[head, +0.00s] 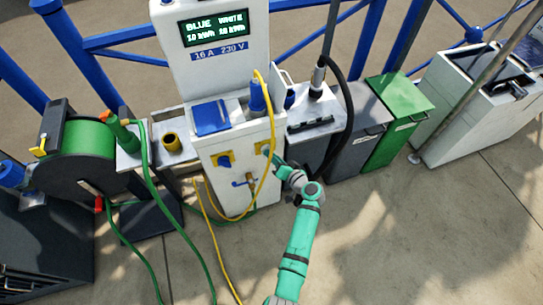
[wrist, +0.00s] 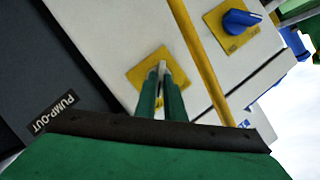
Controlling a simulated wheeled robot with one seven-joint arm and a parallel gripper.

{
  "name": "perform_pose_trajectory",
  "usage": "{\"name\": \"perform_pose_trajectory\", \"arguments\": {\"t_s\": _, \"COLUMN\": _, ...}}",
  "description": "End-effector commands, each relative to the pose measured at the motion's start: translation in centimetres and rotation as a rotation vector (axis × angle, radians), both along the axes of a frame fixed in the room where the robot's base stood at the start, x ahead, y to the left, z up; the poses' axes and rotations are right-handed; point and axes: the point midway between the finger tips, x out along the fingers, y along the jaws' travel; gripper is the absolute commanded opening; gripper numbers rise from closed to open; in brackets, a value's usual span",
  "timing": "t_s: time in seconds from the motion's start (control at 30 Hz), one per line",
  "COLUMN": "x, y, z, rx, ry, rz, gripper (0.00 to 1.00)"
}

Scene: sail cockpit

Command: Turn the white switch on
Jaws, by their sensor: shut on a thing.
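The white switch (wrist: 162,68) sits on a square yellow plate (wrist: 136,77) on the white pedestal's face. In the wrist view only its pale tip shows between my green fingers. My gripper (wrist: 162,84) is shut on the white switch; it also shows in the head view (head: 274,161), against the right part of the pedestal (head: 236,202). A blue switch (wrist: 239,20) sits on its own yellow plate, up and right in the wrist view; in the head view it is the left one (head: 224,161). The white switch's exact angle is hard to tell.
A yellow cable (wrist: 196,55) hangs down the pedestal's front between the two switches. A display (head: 214,27) reads BLUE and WHITE. A green hose reel (head: 88,150) stands left; grey (head: 356,125) and green (head: 396,120) boxes stand right. The floor in front is partly clear.

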Motion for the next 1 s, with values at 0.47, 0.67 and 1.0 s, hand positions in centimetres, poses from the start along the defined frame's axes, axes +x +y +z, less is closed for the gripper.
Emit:
{"name": "perform_pose_trajectory", "arguments": {"t_s": 0.47, "x": -0.02, "y": -0.06, "z": -0.07, "rx": 0.021, "ry": 0.008, "rz": -0.001, "gripper": 0.0}}
{"name": "perform_pose_trajectory", "arguments": {"t_s": 0.67, "x": -0.02, "y": -0.06, "z": -0.07, "rx": 0.021, "ry": 0.008, "rz": -0.001, "gripper": 0.28}}
{"name": "perform_pose_trajectory", "arguments": {"t_s": 1.0, "x": -0.46, "y": -0.39, "z": 0.12, "rx": 0.019, "ry": 0.006, "rz": -0.001, "gripper": 0.28}}
